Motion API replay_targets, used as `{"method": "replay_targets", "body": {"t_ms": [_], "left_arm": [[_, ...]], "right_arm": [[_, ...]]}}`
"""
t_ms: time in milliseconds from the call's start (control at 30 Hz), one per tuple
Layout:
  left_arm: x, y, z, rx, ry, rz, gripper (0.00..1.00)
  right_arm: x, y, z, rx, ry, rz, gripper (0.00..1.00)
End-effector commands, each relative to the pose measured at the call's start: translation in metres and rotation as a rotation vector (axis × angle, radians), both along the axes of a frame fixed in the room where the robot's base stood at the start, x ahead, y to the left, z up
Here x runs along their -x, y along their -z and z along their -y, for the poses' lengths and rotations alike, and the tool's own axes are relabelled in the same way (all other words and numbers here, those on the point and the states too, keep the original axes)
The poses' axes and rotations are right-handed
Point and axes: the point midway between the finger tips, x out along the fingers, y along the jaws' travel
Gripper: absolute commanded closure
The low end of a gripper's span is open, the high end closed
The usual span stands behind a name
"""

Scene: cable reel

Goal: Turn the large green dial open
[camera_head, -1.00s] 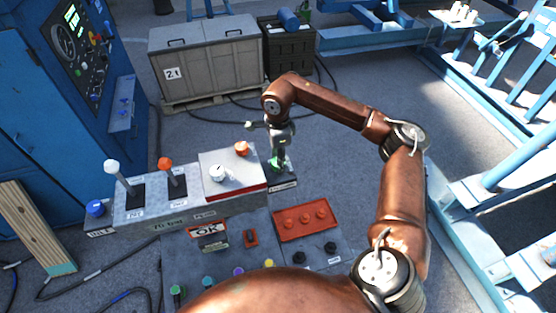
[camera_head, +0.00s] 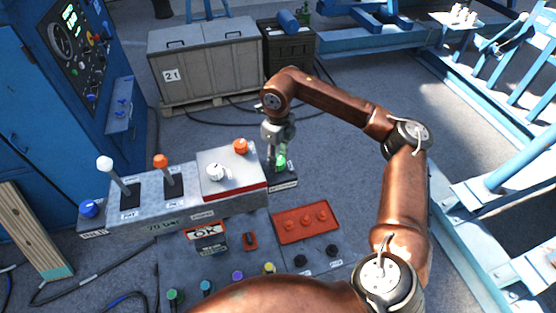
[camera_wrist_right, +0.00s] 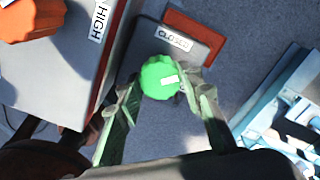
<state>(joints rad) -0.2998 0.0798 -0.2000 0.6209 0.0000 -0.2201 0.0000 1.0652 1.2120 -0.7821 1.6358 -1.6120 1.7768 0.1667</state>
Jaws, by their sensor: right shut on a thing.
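The large green dial (camera_head: 281,162) sits on a small block at the right end of the console in the head view. It also shows in the right wrist view (camera_wrist_right: 158,78), with a white mark pointing to the right. My right gripper (camera_head: 276,157) comes down on it from above, and its fingers are shut on the dial's two sides (camera_wrist_right: 157,92). A label that seems to read "CLOSED" (camera_wrist_right: 174,38) lies beside the dial in the wrist view. My left gripper is not in view.
A red panel with buttons (camera_head: 306,222) lies in front.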

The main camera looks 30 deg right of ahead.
Motion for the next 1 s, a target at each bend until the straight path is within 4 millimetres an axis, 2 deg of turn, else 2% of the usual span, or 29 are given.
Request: {"method": "replay_targets", "body": {"t_ms": [600,1000], "left_arm": [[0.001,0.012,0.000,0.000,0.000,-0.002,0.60],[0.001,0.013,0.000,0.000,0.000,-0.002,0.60]], "right_arm": [[0.000,0.000,0.000,-0.001,0.533,0.000,0.90],[0.000,0.000,0.000,-0.001,0.689,0.000,0.90]]}}
